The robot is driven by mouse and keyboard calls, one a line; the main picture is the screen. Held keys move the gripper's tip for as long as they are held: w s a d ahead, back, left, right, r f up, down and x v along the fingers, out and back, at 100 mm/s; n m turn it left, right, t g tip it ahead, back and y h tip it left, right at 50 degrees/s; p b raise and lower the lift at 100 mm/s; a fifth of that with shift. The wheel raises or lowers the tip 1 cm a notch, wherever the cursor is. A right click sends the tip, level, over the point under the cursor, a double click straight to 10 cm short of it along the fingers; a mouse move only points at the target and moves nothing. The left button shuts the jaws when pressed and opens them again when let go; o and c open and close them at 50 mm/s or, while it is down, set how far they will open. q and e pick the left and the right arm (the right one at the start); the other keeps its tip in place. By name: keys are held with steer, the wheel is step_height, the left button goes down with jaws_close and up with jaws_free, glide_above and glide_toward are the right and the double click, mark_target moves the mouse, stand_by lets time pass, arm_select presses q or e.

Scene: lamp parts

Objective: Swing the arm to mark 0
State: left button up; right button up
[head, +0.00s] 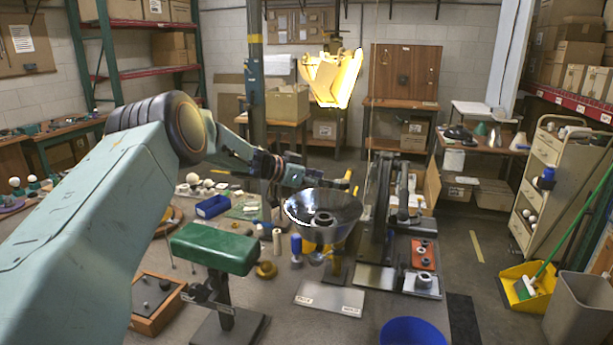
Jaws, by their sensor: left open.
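My left arm comes in from the left. Its dark gripper (348,182) with yellow fingertips is open at mid-picture, just above and behind a shiny metal bowl-shaped shade (300,213). I see nothing held in it. The shade faces up, with a dark ring inside, above a grey base plate (330,297) that carries small white labels too small to read. Right of it stands a dark upright fixture (384,215) with tall posts on a metal base. I cannot tell for sure which part is the swinging arm, and no mark 0 is legible. My right gripper is not in view.
A blue bucket (411,332) is at the front. A lit yellow lamp (332,76) hangs above. A red tray (423,254) sits right of the fixture. Floor at right is partly clear.

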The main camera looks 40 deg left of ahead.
arm_select(q)
steer(key=v, duration=0.5)
steer(key=shift+s+r, duration=0.1)
steer(key=shift+s, duration=0.1)
stand_by(0.5)
